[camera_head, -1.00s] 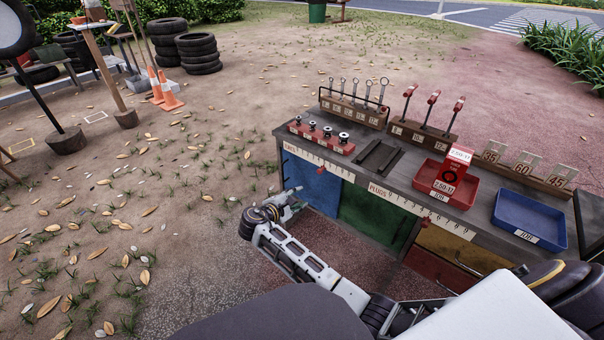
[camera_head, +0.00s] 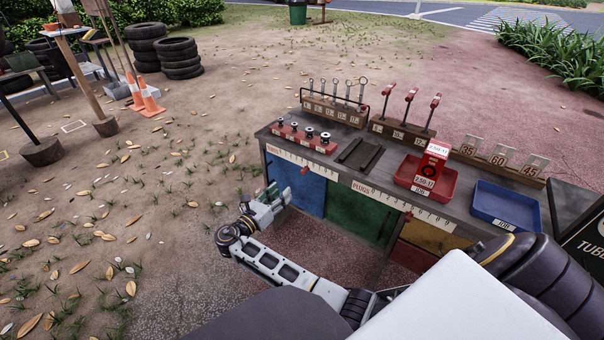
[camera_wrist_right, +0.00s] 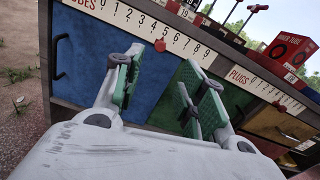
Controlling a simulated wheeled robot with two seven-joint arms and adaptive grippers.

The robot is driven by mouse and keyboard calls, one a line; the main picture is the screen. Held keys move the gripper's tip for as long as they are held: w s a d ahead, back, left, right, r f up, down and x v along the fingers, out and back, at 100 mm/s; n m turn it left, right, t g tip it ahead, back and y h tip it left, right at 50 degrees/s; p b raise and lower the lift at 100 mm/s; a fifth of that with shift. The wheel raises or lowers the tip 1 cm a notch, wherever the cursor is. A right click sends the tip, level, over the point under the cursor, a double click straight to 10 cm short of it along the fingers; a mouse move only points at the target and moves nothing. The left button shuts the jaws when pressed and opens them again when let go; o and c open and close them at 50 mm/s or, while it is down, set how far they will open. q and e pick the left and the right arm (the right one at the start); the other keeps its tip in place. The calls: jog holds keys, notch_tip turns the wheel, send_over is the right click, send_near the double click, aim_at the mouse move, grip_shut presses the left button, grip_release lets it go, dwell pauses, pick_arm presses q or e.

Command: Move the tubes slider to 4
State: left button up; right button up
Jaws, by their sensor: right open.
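The tubes scale (camera_wrist_right: 150,24), numbered from 0 to 9, runs along the cart's front edge; it also shows in the head view (camera_head: 293,158). The tubes slider, a small red knob (camera_wrist_right: 160,45), sits just below the scale near 5. It also shows as a red dot in the head view (camera_head: 305,170). My right gripper (camera_wrist_right: 165,90) is open and empty, with green pads, in front of the blue drawer. In the wrist view the knob appears between the fingers, near the left fingertip; contact cannot be told. In the head view this gripper (camera_head: 280,197) is left of the knob. My left gripper is not in view.
The plugs scale (camera_head: 400,204) continues right along the same edge. Drawer fronts, blue (camera_head: 296,185) and green (camera_head: 360,215), lie below. A red tray (camera_head: 413,183) and a blue tray (camera_head: 502,210) stand on the cart top. Ground left of the cart is open.

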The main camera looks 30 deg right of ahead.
aim_at(302, 173)
jog(key=shift+n, duration=0.6)
jog(key=shift+d, duration=0.1)
jog(key=b+x, duration=0.3)
jog(key=x, duration=0.9)
jog(key=shift+f+b, duration=0.1)
jog(key=shift+b, duration=0.25)
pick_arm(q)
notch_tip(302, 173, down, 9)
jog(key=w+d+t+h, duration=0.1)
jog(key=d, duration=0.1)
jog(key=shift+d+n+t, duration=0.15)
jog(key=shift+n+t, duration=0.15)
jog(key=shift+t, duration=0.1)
pick_arm(e)
jog(key=shift+x, duration=0.85)
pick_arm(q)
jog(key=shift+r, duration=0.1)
pick_arm(e)
grip_shut()
